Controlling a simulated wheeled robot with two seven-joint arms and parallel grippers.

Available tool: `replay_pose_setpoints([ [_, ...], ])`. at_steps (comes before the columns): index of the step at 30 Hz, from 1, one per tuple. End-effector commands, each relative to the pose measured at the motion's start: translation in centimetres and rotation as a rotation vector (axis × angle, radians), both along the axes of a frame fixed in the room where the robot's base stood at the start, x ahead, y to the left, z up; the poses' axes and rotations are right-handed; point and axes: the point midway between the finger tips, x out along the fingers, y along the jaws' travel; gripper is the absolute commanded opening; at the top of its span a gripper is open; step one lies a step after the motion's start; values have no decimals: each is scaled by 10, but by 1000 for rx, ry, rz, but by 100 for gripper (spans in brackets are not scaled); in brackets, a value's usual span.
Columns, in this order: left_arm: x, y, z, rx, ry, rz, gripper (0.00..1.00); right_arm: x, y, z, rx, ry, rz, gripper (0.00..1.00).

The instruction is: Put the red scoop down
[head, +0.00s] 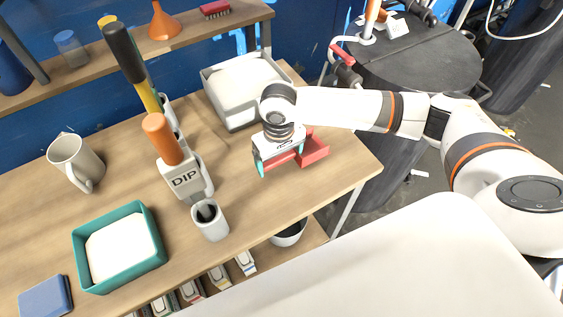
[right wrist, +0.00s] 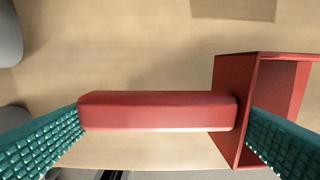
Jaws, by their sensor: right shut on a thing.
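The red scoop (head: 314,150) is at the right end of the wooden table in the head view, with its open box on the right and its bar handle on the left. My right gripper (head: 281,164) comes down from above and is shut on the scoop. In the right wrist view the red handle (right wrist: 158,111) lies between the two teal fingers, with the scoop's box at its right end. The scoop is at or just above the tabletop; I cannot tell whether it touches. My left gripper is not in view.
A grey-white bin (head: 243,92) of white material stands behind the scoop. A holder marked DIP (head: 184,180), a small cup (head: 210,222), a teal tray (head: 160,262) and a mug (head: 76,162) stand further left. Bare table (head: 222,158) lies left of the gripper; the table's right edge is close.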

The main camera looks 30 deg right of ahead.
Motion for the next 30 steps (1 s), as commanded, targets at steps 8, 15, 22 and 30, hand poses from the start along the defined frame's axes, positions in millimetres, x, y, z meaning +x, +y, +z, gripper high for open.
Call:
replay_pose_setpoints([
  [8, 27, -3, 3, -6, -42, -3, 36, -1, 0, -34, -2, 2, 1, 65],
  [15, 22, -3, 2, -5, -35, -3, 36, -1, 0, -35, -1, 0, 2, 65],
  [22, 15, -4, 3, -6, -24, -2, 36, -1, 0, -38, 0, 0, 2, 100],
  [30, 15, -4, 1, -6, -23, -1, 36, -1, 0, -33, -1, -1, 1, 100],
])
